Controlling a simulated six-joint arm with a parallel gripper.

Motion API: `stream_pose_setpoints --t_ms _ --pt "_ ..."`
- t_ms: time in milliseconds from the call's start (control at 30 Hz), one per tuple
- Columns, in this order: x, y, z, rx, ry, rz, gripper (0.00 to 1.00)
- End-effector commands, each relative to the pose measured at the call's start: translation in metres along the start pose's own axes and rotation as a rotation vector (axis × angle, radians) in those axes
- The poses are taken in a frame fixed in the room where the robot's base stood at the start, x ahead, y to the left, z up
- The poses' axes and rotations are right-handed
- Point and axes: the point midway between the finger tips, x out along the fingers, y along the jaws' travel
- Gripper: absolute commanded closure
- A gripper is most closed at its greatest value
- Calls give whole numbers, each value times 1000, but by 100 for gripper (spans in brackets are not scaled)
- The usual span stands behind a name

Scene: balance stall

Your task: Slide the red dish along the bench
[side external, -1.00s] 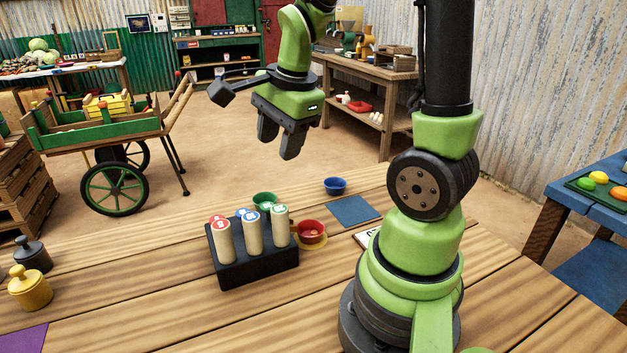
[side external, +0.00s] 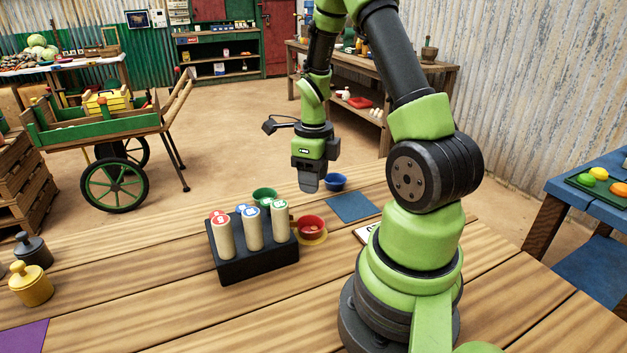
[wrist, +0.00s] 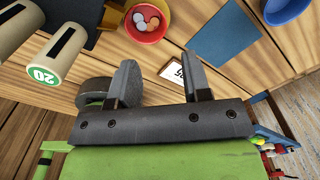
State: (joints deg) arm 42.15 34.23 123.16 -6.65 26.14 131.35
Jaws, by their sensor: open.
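The red dish (side external: 311,224) stands upright on the bench (side external: 330,275), to the right of a black block, with a yellow round piece under or around it. In the wrist view the red dish (wrist: 133,33) is at the top edge, partly cut off, and holds several coin-like discs. My gripper (side external: 308,187) hangs jaws-down above the bench, beyond the dish in the side view, and touches nothing that I can make out. In the wrist view my gripper (wrist: 160,72) shows two separated fingers with nothing held between them.
The black block (side external: 258,262) holds several capped cylinders. A green dish (side external: 265,194), a blue dish (side external: 336,184), a blue mat (side external: 352,208) and a white card (side external: 366,233) are near the red dish. The front bench is clear.

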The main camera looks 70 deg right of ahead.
Motion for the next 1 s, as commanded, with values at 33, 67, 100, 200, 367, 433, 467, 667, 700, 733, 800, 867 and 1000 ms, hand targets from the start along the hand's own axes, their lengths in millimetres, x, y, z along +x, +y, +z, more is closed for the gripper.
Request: stream_pose_setpoints --t_ms 33,67,100,200,367,433,467,667,700,733,800,867,1000 --pt "2 0 0 0 2 2 56" --pt "4 0 0 0 2 2 56" --pt "8 0 0 0 2 2 56" --pt "21 1 -1 -2 5 5 56" --pt "50 1 -1 -2 6 6 56" --pt "62 1 -1 -2 4 5 56" --pt "66 1 -1 -1 4 5 56" --pt "90 0 0 -2 2 3 56" --pt "93 0 0 -1 1 2 56" --pt "95 0 0 -1 1 2 56" --pt "98 0 0 -1 1 2 56" --pt "98 0 0 -1 0 1 56" --pt "99 0 0 -1 0 1 56"
